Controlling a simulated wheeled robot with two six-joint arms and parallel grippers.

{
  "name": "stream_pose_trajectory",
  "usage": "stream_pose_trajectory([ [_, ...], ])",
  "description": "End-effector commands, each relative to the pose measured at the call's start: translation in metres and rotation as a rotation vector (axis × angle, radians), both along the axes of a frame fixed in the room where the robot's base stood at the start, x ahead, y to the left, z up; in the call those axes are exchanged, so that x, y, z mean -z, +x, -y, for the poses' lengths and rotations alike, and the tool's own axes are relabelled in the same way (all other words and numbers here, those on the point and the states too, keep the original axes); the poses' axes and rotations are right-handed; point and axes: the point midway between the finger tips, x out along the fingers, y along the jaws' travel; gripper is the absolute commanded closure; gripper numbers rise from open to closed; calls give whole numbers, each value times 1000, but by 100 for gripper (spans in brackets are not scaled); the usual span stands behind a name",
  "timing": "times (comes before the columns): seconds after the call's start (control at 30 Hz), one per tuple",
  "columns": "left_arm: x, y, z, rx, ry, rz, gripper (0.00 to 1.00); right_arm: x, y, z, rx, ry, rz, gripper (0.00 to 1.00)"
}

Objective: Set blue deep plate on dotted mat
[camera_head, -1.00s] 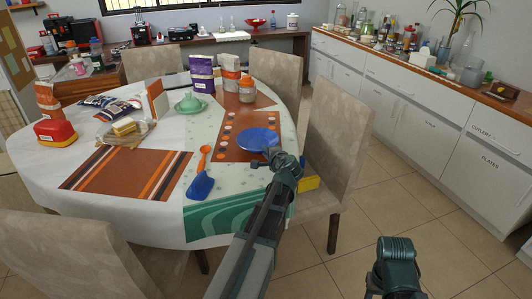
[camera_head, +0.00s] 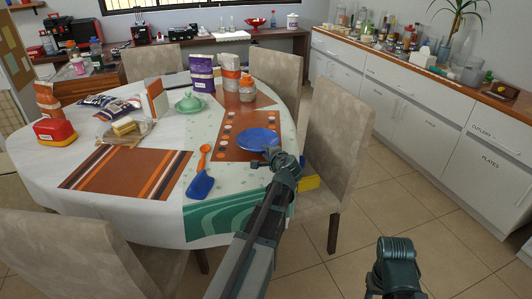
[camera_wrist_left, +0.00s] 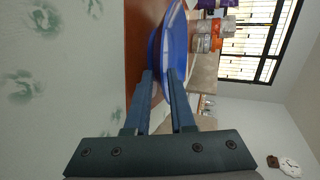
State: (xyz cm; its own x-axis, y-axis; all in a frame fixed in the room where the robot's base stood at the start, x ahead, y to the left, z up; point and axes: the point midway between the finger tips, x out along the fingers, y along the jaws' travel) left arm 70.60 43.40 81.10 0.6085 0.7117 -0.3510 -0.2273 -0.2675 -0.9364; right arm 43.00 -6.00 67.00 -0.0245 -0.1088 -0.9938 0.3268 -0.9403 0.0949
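The blue deep plate (camera_head: 259,139) is over the front right part of the orange dotted mat (camera_head: 228,148). It looks low and close to level, but I cannot tell whether it touches the mat. My left gripper (camera_head: 274,155) is at the plate's near right edge. In the left wrist view its fingers (camera_wrist_left: 160,80) straddle the rim of the plate (camera_wrist_left: 176,40), one inside and one outside, with a narrow gap. They look shut on the rim. My right arm (camera_head: 394,262) shows at the bottom right; its fingers are not visible.
A chair (camera_head: 338,150) is close on the right. A striped mat (camera_head: 125,172) lies left.

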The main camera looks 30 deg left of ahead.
Motion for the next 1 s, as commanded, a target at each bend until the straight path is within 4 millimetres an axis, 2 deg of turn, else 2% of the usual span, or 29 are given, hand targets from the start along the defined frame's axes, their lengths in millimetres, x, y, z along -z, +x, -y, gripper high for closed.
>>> stream_pose_trajectory([
  [0.37,-1,-1,1,0,0,0,78,-1,0,0,0,0,0,50],
  [1.0,-7,-12,14,0,0,0,78,-7,0,0,0,0,0,50],
])
